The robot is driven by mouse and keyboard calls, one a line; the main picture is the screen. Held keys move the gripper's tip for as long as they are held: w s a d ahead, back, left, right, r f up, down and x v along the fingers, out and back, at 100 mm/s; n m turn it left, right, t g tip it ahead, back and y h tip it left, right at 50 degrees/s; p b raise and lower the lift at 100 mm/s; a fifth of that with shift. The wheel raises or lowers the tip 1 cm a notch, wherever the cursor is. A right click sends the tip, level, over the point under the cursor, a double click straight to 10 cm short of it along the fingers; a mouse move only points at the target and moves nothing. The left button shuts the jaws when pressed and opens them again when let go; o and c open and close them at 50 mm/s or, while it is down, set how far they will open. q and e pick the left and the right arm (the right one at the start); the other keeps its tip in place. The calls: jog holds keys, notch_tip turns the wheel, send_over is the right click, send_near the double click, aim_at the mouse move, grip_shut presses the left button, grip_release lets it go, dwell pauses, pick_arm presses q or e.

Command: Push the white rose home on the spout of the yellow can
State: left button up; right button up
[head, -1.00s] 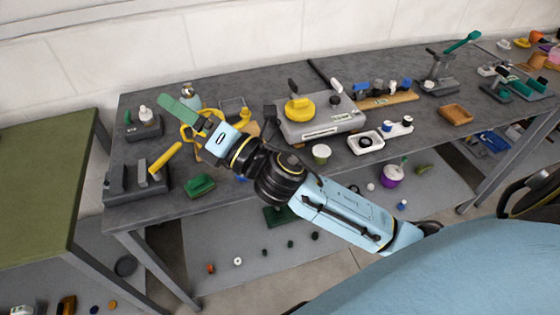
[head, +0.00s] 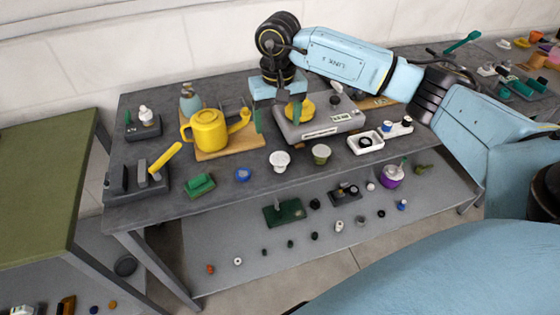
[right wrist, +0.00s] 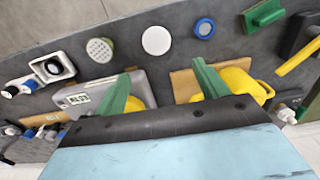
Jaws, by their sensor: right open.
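The yellow can (head: 207,132) stands on a wooden board on the grey bench, its spout (head: 240,121) pointing right. In the right wrist view the can (right wrist: 240,84) is partly behind one finger. The white rose (head: 280,160) stands on the bench in front and to the right of the spout, apart from it. It shows as a plain white disc (right wrist: 156,40) in the right wrist view. My right gripper (head: 277,114) is open and empty, its green fingers pointing down just right of the spout and behind the rose. My left gripper is out of view.
A greenish perforated cup (head: 321,153) stands just right of the rose, and a blue round part (head: 243,174) lies to its left.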

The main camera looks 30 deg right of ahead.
aim_at(279, 157)
jog(key=f, duration=0.7)
jog(key=shift+d+f, duration=0.2)
jog(key=shift+f, duration=0.15)
jog(key=shift+s+a+f+p, duration=0.15)
jog(key=shift+f+p, duration=0.1)
jog(key=shift+f, duration=1.15)
jog(key=shift+s+f+p, duration=0.15)
jog(key=shift+f+p, duration=0.05)
jog(key=shift+f, duration=1.15)
jog(key=shift+c, duration=0.2)
jog(key=c, duration=1)
